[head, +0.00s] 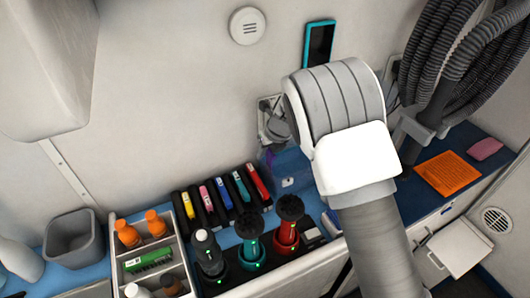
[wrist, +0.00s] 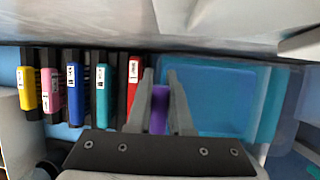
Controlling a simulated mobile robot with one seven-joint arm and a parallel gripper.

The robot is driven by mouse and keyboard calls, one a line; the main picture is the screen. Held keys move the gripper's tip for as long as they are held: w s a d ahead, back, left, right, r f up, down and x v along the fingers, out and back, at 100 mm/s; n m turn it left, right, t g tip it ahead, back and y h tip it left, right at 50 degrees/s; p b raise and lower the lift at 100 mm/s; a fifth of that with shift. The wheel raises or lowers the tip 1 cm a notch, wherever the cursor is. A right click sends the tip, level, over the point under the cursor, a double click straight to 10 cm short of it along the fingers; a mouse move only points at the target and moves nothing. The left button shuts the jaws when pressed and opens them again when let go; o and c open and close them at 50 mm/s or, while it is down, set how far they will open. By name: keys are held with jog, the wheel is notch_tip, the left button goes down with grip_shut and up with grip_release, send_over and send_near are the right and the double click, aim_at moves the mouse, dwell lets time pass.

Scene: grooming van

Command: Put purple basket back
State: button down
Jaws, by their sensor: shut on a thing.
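My gripper (wrist: 160,85) is shut on a narrow purple item (wrist: 158,110), seen between its fingers in the wrist view. I cannot tell from its visible side whether it is a basket. In the head view only a sliver of purple (head: 270,157) shows below my gripper (head: 272,140), which is partly hidden by my arm. In the wrist view the purple item appears just right of the red cartridge (wrist: 135,75) and at the left edge of a translucent blue container (wrist: 210,98). Whether it touches either is unclear.
Yellow (head: 206,199), pink (head: 222,193), blue and teal cartridges stand in a row left of the red one. A bottle caddy (head: 150,245) and a grey bin (head: 72,238) stand left. The wall is close behind.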

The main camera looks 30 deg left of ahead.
jog(key=shift+f, duration=0.55)
jog(key=c, duration=0.8)
grip_release()
jog(key=shift+r, duration=0.1)
jog(key=shift+r, duration=0.3)
jog(key=p+v, duration=0.1)
jog(key=v, duration=1)
jog(key=shift+a+r, duration=0.1)
jog(key=shift+a, duration=0.1)
jog(key=shift+d+r, duration=0.35)
jog(key=shift+r, duration=0.25)
